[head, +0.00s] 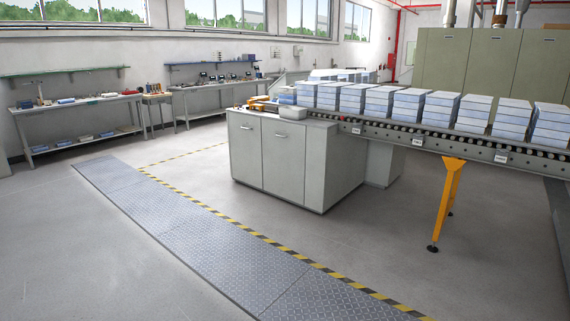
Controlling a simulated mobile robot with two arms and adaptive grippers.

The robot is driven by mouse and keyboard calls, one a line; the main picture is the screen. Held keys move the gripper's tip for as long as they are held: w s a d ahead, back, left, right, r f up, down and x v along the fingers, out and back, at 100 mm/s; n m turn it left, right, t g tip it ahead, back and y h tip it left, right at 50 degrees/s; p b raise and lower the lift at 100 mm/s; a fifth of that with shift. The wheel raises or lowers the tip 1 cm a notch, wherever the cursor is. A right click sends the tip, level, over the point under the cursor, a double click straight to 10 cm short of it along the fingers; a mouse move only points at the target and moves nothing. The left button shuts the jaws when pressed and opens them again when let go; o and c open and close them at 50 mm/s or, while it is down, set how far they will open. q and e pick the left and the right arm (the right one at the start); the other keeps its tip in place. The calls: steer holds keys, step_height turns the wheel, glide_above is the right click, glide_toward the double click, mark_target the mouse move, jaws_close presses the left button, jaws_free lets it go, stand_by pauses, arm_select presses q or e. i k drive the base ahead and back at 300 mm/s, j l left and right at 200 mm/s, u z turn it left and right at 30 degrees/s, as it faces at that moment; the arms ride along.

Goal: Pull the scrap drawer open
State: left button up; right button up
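No drawer that I can clearly identify as the scrap drawer shows in the head view. A grey cabinet (284,160) with two tall door-like front panels stands at the near end of the roller conveyor. Each panel has a small dark handle near its top edge. I cannot tell whether either panel is a drawer front; both look closed. Neither of my grippers is in view.
A roller conveyor (484,150) carries several stacks of blue-white trays (438,108). Its yellow leg (447,200) stands on the floor at right. Metal floor plates (215,245) edged with yellow-black tape run diagonally. Workbenches (80,118) line the left wall. The front floor is clear.

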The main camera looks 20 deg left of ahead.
mark_target(284, 144)
steer(key=i+j+u, duration=0.55)
steer(key=i+u, duration=0.6)
steer(key=i, duration=1.85)
steer(key=i+j, duration=0.1)
steer(key=i, duration=2.3)
